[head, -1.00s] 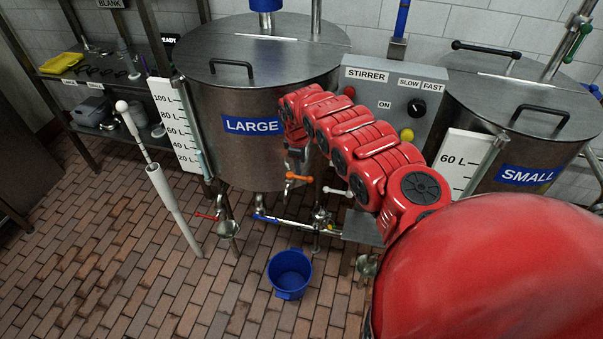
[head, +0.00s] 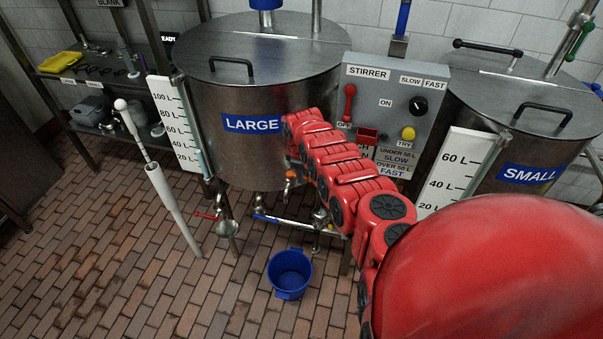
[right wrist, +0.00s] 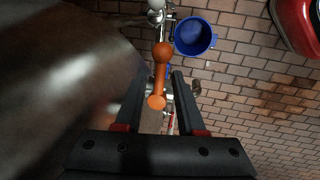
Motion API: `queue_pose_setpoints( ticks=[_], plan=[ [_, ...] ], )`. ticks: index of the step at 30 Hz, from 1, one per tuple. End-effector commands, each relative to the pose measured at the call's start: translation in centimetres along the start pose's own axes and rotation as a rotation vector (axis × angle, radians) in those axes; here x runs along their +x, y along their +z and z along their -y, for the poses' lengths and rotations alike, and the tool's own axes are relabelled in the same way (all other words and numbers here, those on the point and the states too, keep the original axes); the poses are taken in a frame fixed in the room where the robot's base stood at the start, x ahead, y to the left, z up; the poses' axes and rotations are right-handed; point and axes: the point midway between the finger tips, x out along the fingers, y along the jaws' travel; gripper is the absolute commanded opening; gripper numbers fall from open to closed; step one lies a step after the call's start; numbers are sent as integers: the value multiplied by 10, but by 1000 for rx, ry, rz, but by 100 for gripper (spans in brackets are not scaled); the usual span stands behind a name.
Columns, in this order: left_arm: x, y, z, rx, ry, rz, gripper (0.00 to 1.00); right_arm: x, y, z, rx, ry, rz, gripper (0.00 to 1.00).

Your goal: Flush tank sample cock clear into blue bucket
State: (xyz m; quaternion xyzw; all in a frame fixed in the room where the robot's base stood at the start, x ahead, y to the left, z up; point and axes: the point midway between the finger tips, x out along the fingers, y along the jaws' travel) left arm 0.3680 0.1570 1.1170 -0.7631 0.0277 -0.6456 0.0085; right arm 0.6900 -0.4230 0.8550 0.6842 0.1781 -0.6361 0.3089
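The steel tank labelled LARGE (head: 262,162) stands at the middle back. A cock with an orange handle (head: 290,176) is low on its front, partly hidden behind my right arm in the head view. In the right wrist view, the orange handle (right wrist: 160,76) lies between the fingers of my right gripper (right wrist: 159,73). The fingers are apart, with gaps showing on both sides of the handle. The blue bucket (head: 290,272) stands upright on the floor in front of the tank; it also shows in the right wrist view (right wrist: 194,36). My left gripper is not in view.
A red handle (head: 206,216) and a steel funnel (head: 228,228) are left of the bucket. A pipe with a blue handle (head: 268,218) runs behind it. The stirrer box (head: 385,95) and SMALL tank (head: 530,185) are at right.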

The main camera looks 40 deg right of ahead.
Motion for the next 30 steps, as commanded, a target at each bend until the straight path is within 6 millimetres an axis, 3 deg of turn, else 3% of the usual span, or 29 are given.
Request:
queue_pose_setpoints(
  ticks=[1, 6, 30],
  plan=[
    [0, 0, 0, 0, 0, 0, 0, 0, 0, 0, 0, 0, 0, 27],
    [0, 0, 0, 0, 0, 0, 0, 0, 0, 0, 0, 0, 0, 0],
    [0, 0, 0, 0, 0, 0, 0, 0, 0, 0, 0, -1, 0, 0]
  ],
)
